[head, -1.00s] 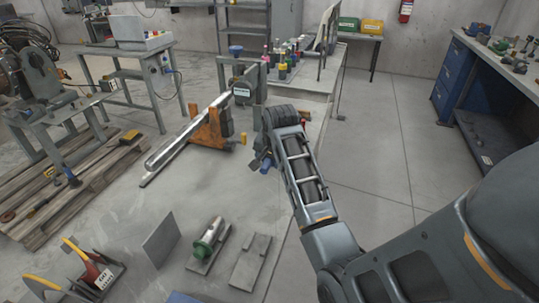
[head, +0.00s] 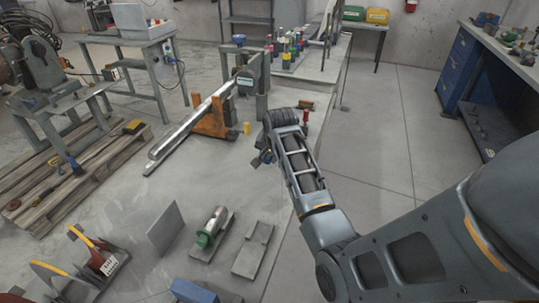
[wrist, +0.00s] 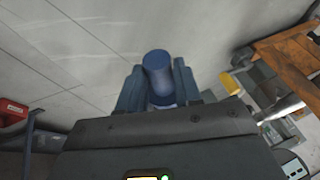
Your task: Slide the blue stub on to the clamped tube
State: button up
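My gripper (wrist: 157,88) is shut on the blue stub (wrist: 158,68), a short blue cylinder held between its two fingers in the wrist view. In the head view my gripper (head: 262,159) hangs right of the clamped tube, and the stub is hard to make out there. The clamped tube (head: 180,140) is a long silvery tube, lying slanted in an orange clamp stand (head: 211,122). The stub is apart from the tube. In the wrist view the orange stand (wrist: 285,58) is at the right edge, right of the stub.
A small yellow cylinder (head: 246,128) stands between the clamp stand and my arm. A bench with coloured bottles (head: 288,48) is behind. Open floor lies to the right.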

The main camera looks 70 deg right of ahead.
grip_shut()
dwell(0.8)
jog(key=shift+r, duration=0.15)
jog(key=shift+r+p, duration=0.25)
jog(key=shift+p, duration=0.55)
dwell(1.2)
